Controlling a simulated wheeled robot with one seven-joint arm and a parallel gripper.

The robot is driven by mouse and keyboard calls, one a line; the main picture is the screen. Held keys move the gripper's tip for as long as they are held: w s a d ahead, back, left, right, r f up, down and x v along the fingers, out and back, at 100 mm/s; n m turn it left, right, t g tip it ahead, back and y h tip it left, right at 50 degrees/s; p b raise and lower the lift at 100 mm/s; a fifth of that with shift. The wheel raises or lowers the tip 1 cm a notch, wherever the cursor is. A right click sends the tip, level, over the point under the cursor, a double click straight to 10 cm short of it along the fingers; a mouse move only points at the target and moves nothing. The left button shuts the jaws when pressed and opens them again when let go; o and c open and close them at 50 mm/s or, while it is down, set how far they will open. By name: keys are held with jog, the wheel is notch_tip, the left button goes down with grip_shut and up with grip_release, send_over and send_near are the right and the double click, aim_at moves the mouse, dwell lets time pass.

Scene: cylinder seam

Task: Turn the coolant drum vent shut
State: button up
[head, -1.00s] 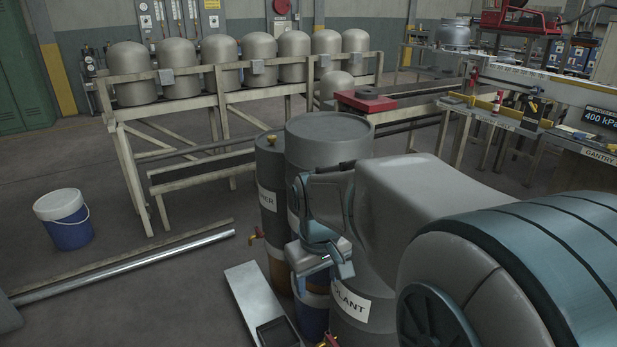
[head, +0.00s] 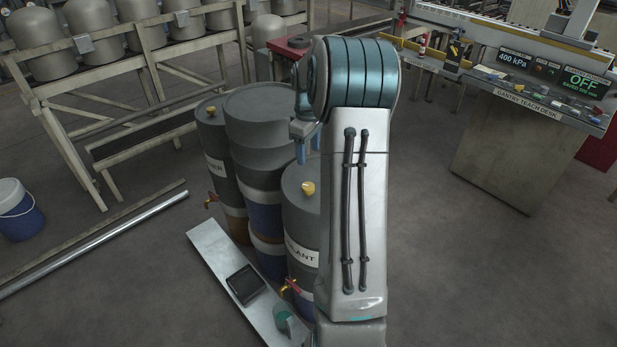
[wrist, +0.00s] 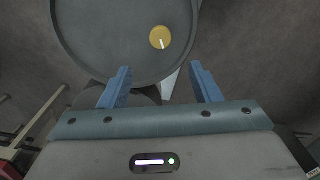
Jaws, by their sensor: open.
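The coolant drum (head: 301,215) is a grey drum with a white label, partly hidden behind my arm in the head view. Its vent is a small yellow cap (head: 308,188) on the drum's top. In the wrist view the drum top (wrist: 105,40) fills the upper middle, and the yellow vent (wrist: 160,37) carries a short pale mark. My gripper (wrist: 160,85) is open and empty, its two blue fingers apart. The vent shows beyond the fingertips, between their lines, and is not touched. In the head view the gripper (head: 302,150) hangs above and behind the drum, partly hidden.
Other drums (head: 214,150) stand close at the left and behind. A red-handled tap (head: 290,286) sticks out low on the coolant drum. A pale plank with a dark tray (head: 245,283) lies in front. The teach desk (head: 520,150) stands right, with clear floor before it.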

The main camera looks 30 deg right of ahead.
aim_at(308, 186)
notch_tip(308, 186, down, 13)
jog(key=shift+r+p, duration=0.1)
jog(key=shift+p, duration=0.85)
jog(key=c, duration=1)
